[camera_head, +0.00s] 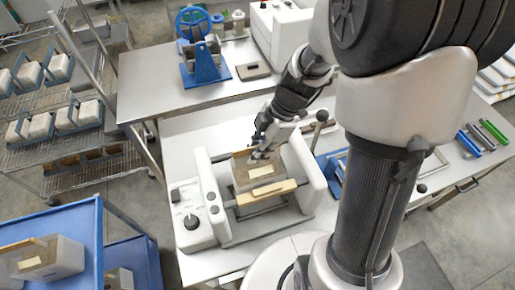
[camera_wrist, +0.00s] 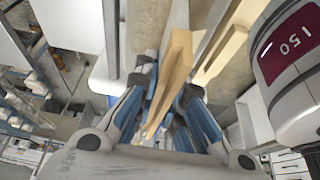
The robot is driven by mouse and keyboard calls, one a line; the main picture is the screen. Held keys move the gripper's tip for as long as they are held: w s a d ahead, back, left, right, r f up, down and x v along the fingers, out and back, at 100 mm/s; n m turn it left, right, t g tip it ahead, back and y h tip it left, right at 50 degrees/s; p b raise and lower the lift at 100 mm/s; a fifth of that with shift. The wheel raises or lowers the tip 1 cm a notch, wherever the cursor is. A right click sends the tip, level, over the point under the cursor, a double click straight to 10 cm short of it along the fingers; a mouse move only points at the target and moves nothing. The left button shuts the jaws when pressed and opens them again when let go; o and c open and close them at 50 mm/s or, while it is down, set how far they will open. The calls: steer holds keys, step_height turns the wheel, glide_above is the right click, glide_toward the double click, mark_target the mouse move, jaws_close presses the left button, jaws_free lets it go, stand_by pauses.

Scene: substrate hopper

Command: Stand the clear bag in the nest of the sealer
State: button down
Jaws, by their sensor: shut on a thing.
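The clear bag (camera_head: 243,174), with a tan top edge and a pale label, is upright between the two white side housings of the sealer (camera_head: 205,196). My gripper (camera_head: 261,152) comes down on it from above and is shut on its top edge. In the wrist view my blue fingers (camera_wrist: 172,112) close on the tan top edge of the bag (camera_wrist: 178,58). The sealer's tan bar (camera_head: 266,192) runs across in front of the bag. The nest and the bag's bottom are hidden, so I cannot tell whether the bag rests there.
A blue cart (camera_head: 75,222) at the lower left holds similar bags. A blue-framed device (camera_head: 205,62) stands on the back bench. A black-knobbed lever (camera_head: 321,117) rises beside the sealer.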

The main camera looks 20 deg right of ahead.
mark_target(258, 167)
steer(key=shift+f+b, duration=1.15)
steer(key=shift+f, duration=0.45)
steer(key=shift+f+b, duration=1.35)
steer(key=shift+b, duration=0.45)
steer(key=shift+s+b, duration=0.1)
steer(key=shift+b, duration=0.35)
steer(key=shift+f+b, duration=0.5)
steer(key=shift+b, duration=0.15)
steer(key=c, duration=1.6)
jaws_free()
steer(key=shift+s+f, duration=0.1)
steer(key=shift+s, duration=0.05)
steer(key=v, duration=1.2)
